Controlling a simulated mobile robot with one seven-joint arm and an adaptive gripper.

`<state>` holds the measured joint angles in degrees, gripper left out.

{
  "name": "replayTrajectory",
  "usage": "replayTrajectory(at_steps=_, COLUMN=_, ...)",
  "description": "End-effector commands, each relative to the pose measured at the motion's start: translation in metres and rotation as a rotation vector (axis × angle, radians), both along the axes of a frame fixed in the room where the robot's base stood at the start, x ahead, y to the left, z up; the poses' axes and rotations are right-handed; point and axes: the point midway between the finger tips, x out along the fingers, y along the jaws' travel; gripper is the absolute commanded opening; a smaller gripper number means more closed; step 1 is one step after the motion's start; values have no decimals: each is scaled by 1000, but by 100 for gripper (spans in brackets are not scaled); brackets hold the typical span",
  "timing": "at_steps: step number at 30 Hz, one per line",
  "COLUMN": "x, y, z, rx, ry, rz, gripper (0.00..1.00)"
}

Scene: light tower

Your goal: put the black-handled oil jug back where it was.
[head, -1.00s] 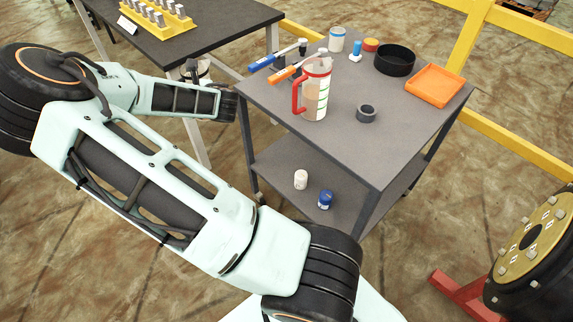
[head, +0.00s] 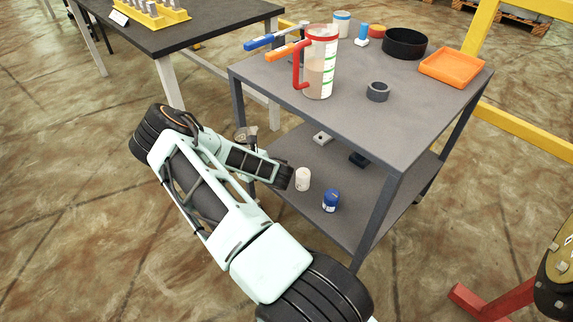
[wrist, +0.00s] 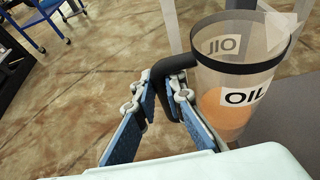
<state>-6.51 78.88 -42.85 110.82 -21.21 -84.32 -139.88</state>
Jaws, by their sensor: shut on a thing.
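The oil jug (wrist: 238,92) is a clear, upright-looking cylinder with a dark band, an "OIL" label and amber oil inside. My gripper (wrist: 165,92) is shut on its black handle (wrist: 172,68) in the wrist view. The jug's lower part runs out of sight behind my gripper's pale body. I cannot tell whether the jug touches the cart.
A red-handled jug (head: 320,65) stands on the cart top, with a dark ring (head: 378,92), black bowl (head: 405,44) and orange tray (head: 455,68). A white jar (head: 303,179) and a blue jar (head: 331,201) stand on the lower shelf. A black table (head: 185,35) is at left.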

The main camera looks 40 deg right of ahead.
Motion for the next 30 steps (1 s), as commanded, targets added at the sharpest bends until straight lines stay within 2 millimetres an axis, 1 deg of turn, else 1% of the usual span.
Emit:
replayTrajectory(at_steps=1, x=-2, y=-4, z=-13, rx=0, ry=-3, rz=-4, gripper=0)
replayTrajectory(at_steps=5, x=-6, y=-8, z=-23, rx=-1, ry=-5, rz=-9, gripper=0)
replayTrajectory(at_steps=16, x=-7, y=-9, z=-24, rx=-2, ry=-4, rz=-10, gripper=0)
replayTrajectory(at_steps=19, x=-6, y=-17, z=-24, rx=-2, ry=-4, rz=-11, gripper=0)
replayTrajectory(at_steps=23, x=-5, y=-42, z=-26, rx=-3, ry=-4, rz=-14, gripper=0)
replayTrajectory(at_steps=30, x=0, y=-102, z=-27, rx=-4, ry=-5, rz=-11, gripper=0)
